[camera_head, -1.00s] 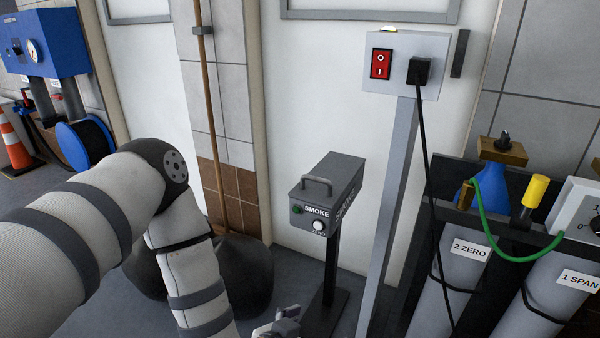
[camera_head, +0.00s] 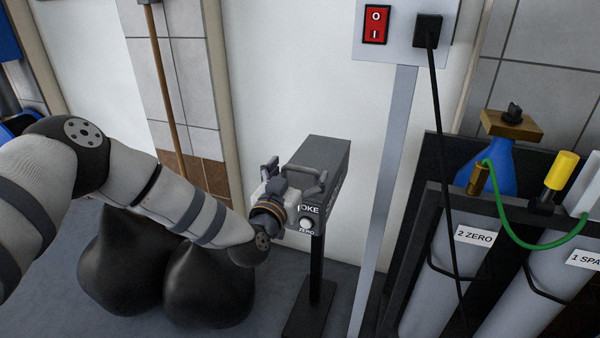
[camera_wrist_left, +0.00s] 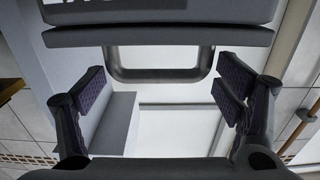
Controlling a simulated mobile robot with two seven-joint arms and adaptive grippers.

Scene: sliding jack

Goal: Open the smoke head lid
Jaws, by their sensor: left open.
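The smoke head (camera_head: 325,152) is a dark grey box on a dark post, its lid on top closed. A grey bar handle (camera_head: 312,176) stands up from the lid's front part. My left gripper (camera_head: 290,175) is open at the box's front end, partly covering the "SMOKE" label. In the left wrist view the handle (camera_wrist_left: 160,76) shows upside down, between the spread fingers (camera_wrist_left: 165,86), with space on both sides. The lid edge (camera_wrist_left: 160,37) runs above it there. No finger visibly touches the handle. My right gripper is out of view.
A light grey post (camera_head: 385,200) with a red switch (camera_head: 376,24) and a black cable (camera_head: 440,150) stands right of the smoke head. Gas cylinders (camera_head: 440,285) stand in a rack further right. Black rounded bags (camera_head: 210,285) lie below my left arm.

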